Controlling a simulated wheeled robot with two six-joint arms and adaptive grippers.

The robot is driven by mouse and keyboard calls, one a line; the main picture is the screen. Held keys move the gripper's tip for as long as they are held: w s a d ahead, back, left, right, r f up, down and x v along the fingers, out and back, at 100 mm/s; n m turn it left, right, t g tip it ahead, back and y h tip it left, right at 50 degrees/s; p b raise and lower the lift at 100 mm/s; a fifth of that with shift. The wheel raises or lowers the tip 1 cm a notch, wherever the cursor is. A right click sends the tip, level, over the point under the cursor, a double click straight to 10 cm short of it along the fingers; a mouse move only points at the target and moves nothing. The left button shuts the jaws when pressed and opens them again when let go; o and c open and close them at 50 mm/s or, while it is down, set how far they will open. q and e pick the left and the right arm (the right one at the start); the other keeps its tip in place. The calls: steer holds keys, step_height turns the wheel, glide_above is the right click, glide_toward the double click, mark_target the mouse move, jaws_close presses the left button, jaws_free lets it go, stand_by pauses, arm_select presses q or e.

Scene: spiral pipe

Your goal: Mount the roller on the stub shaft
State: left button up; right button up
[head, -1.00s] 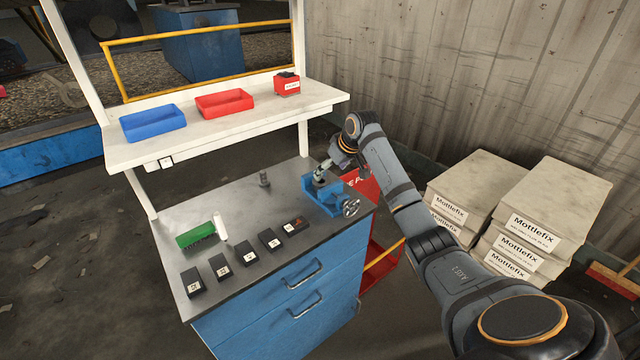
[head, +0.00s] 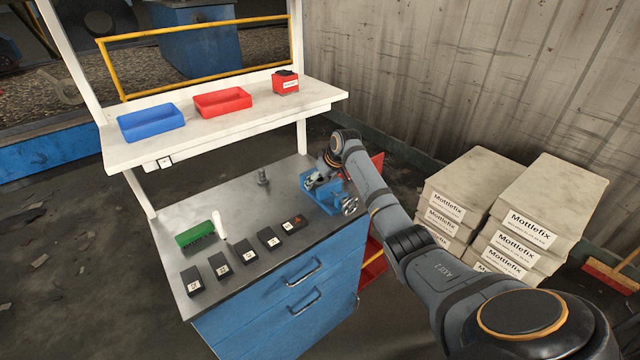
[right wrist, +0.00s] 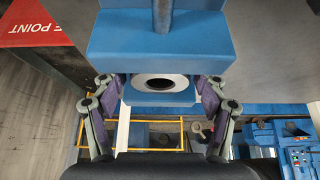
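A blue vise (head: 325,196) stands at the bench's right back corner. In the right wrist view, a white ring-shaped end with a dark bore, apparently the roller (right wrist: 141,83), shows at the blue vise jaws (right wrist: 160,45). My right gripper (right wrist: 160,97) is open, with one finger on each side of this ring; I cannot tell whether they touch anything. In the head view, my right gripper (head: 316,181) is down at the vise and hides part of it. A short grey upright post, possibly the stub shaft (head: 262,176), stands on the bench left of the vise. My left gripper is out of view.
A white cylinder (head: 219,226) stands beside a green block (head: 194,234) on the bench. Several black labelled blocks (head: 248,251) line the front. A shelf (head: 130,150) above holds a blue tray (head: 150,122), a red tray (head: 222,102) and a red box (head: 285,83).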

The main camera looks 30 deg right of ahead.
steer(key=c, duration=1.1)
steer(key=shift+o, duration=0.2)
steer(key=shift+w+r, duration=0.1)
steer(key=shift+r, duration=0.35)
step_height(320, 180, up, 6)
steer(key=s+a+b, duration=0.1)
steer(key=a+b, duration=0.1)
steer(key=a, duration=1.6)
steer(key=shift+s+b, duration=0.25)
steer(key=shift+b, duration=0.1)
steer(key=shift+d+r, duration=0.1)
steer(key=shift+d, duration=0.05)
